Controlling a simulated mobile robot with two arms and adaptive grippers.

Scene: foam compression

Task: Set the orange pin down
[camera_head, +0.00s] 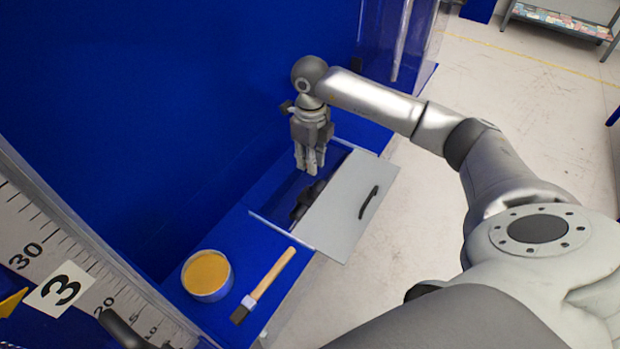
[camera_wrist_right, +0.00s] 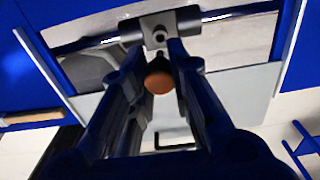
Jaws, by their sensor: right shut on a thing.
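My right gripper (camera_head: 310,170) points down over the open compartment in the blue bench. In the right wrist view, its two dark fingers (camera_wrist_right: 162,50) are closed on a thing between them. The orange pin shows there as a rounded orange-brown end (camera_wrist_right: 159,83) between the fingers; the rest of it is hidden. A grey bracket-like part (camera_wrist_right: 157,28) on a dark bar lies beyond the fingertips. I cannot tell whether the pin touches it. In the head view the pin is not distinguishable. My left gripper is not in view.
A grey lid (camera_head: 345,205) with a black handle lies beside the compartment. A tin with yellow-orange contents (camera_head: 207,275) and a wooden-handled brush (camera_head: 265,284) rest on the bench. A large ruler (camera_head: 60,255) runs along the left. A tall blue wall (camera_head: 170,100) stands behind.

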